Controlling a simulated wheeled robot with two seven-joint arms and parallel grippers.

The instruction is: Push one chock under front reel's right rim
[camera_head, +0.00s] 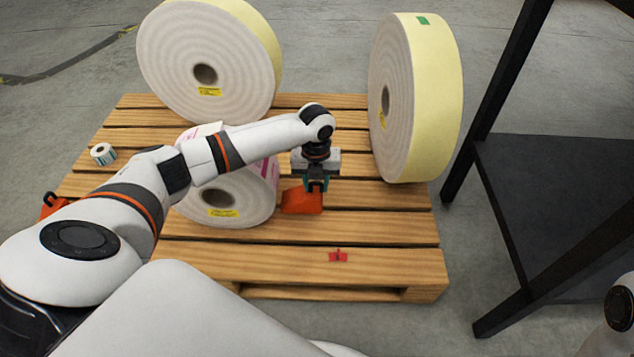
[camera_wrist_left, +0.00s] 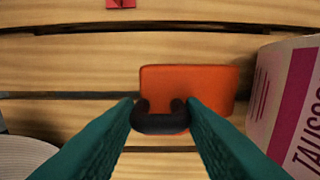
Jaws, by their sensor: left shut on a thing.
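The front reel (camera_head: 225,203) stands on the wooden pallet, partly hidden behind my left arm. An orange chock (camera_head: 302,201) sits on the pallet at the reel's right rim. My left gripper (camera_head: 316,187) points down over the chock and is shut on its dark handle. In the left wrist view the two green fingers (camera_wrist_left: 160,120) close on the black handle of the orange chock (camera_wrist_left: 188,84). The printed side of a reel (camera_wrist_left: 292,105) is close to the chock's right end there; whether they touch I cannot tell. My right gripper is not in view.
Two more large reels stand on the pallet (camera_head: 190,248), one at the back left (camera_head: 175,55) and one at the right (camera_head: 435,100). A small red object (camera_head: 338,256) lies near the front edge. A small label roll (camera_head: 103,154) and another orange chock (camera_head: 52,204) are at the left. A dark table (camera_head: 560,190) stands right.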

